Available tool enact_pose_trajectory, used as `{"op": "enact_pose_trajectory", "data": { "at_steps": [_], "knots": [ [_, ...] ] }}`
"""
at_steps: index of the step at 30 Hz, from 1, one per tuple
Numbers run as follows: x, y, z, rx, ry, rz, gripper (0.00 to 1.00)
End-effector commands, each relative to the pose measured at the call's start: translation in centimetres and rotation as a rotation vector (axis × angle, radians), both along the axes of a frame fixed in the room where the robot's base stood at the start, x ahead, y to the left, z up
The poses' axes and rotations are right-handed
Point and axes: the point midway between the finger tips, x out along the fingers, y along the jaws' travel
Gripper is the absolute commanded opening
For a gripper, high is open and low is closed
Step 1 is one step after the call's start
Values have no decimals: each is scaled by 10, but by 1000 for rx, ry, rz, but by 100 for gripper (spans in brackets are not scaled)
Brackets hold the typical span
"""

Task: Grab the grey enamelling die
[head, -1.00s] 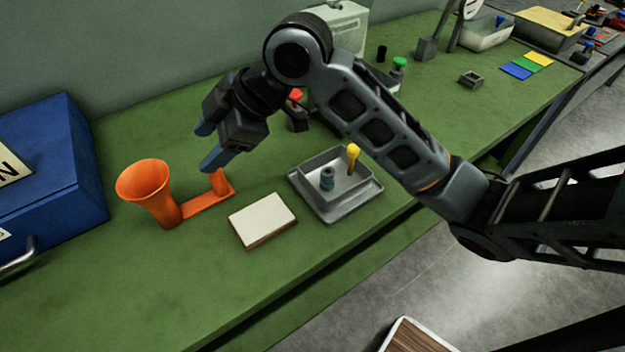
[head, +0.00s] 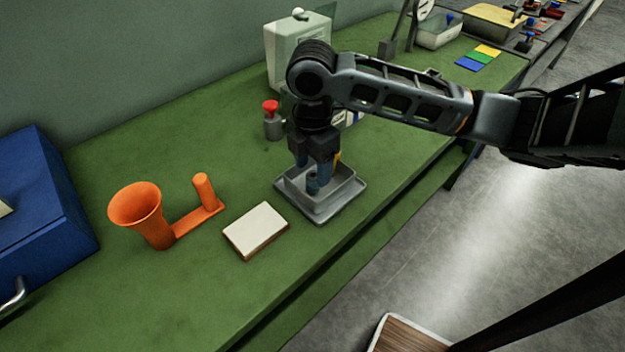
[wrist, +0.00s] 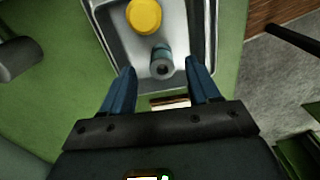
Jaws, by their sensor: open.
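The enamelling die, a small grey-blue cylinder with a dark hole in its top (wrist: 162,64), stands in a grey metal tray (head: 321,214). In the head view the die (head: 313,185) is partly hidden by my fingers. My gripper (head: 312,176) points down over the tray, jaws apart and empty. In the wrist view my gripper (wrist: 163,72) has one blue finger on each side, with the die between and just beyond the tips. I cannot tell whether a finger touches it. A yellow-topped tool (wrist: 144,16) stands beside the die in the tray.
A cream-topped block (head: 256,231) lies left of the tray, with an orange funnel stand (head: 140,213) farther left. A red-topped grey bottle (head: 271,120) stands behind. A blue box (head: 45,200) is at far left. The green bench front is clear.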

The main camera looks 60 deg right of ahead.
Motion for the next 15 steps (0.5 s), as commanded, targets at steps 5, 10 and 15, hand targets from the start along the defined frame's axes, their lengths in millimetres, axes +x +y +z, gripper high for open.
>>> {"op": "enact_pose_trajectory", "data": {
  "at_steps": [5,10,15],
  "knots": [
    [-2,2,-24,3,1,-1,61],
    [-2,2,-34,1,-1,-1,61],
    [-2,2,-34,1,-1,0,61]
  ]
}}
